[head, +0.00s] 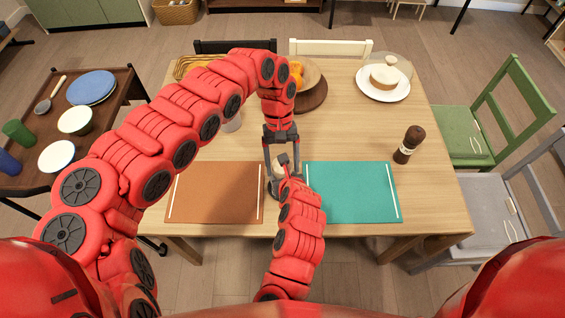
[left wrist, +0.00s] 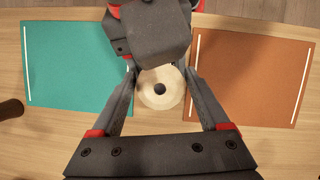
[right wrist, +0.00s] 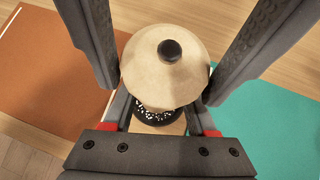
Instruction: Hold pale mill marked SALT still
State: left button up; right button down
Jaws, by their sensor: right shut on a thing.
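The pale mill (right wrist: 165,75) stands upright between my two grippers, with a round pale top and a dark knob. Its top shows from above in the left wrist view (left wrist: 151,96). In the head view it is mostly hidden behind my arms. My right gripper (right wrist: 160,118) is shut on the mill's lower part, where a dark band with white specks shows. My left gripper (left wrist: 160,85) points down from above, open, its fingers on either side of the mill's top with gaps. No SALT marking is readable.
A dark brown mill (head: 409,144) stands on the table to the right. A brown placemat (head: 215,192) and a teal placemat (head: 352,192) flank the pale mill. A fruit bowl (head: 312,75) and a plate with a cake (head: 384,84) are farther back.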

pick_arm(q)
jog(key=v, duration=1.2)
jog(key=shift+o, duration=1.4)
jog(key=shift+w+r, duration=0.3)
jog(key=x, duration=1.2)
jog(key=shift+w, duration=0.15)
